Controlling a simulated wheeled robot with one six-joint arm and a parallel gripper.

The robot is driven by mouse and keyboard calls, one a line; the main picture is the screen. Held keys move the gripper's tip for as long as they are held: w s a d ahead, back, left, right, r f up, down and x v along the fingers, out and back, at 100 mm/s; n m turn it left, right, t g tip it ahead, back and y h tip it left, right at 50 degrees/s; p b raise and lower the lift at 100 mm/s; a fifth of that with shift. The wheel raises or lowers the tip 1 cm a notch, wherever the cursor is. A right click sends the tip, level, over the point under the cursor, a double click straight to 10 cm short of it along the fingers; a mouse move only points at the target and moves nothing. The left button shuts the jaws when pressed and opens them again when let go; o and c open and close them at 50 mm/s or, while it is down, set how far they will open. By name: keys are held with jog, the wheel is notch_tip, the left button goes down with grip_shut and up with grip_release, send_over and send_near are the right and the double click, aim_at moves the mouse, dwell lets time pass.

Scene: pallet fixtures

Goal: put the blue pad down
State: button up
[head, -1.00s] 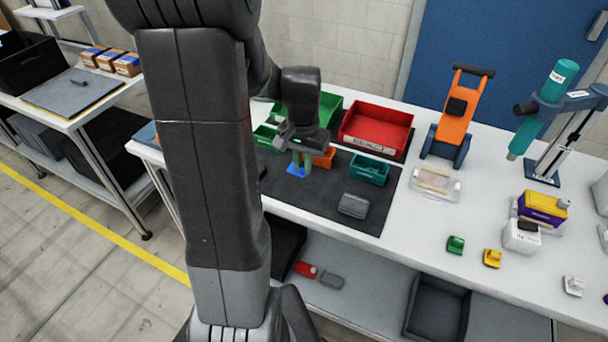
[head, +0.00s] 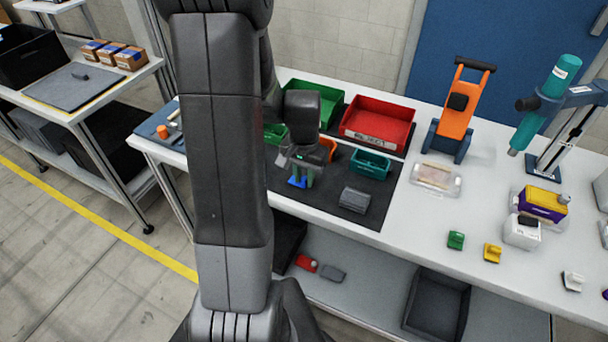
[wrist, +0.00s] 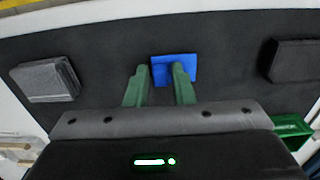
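The blue pad (head: 297,182) is a small flat bright blue piece at the dark mat (head: 334,217) on the bench. In the wrist view the blue pad (wrist: 187,64) shows behind the fingertips, reaching out past the right finger. My gripper (head: 303,179) has two green fingers pointing down over the mat. In the wrist view my gripper (wrist: 160,72) has its fingers apart, with a clear gap. The pad is not clamped between them. The right finger overlaps the pad in that view; I cannot tell whether they touch.
A grey box (head: 355,200) lies to the right on the mat. A teal bin (head: 370,165), a red bin (head: 377,124) and a green bin (head: 325,104) stand behind. A clear tray (head: 436,177) sits right of the mat.

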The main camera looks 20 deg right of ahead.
aim_at(304, 179)
jog(key=shift+o, duration=0.8)
jog(key=shift+r, duration=0.25)
notch_tip(304, 179, up, 12)
jog(key=shift+b, duration=0.35)
dwell(0.7)
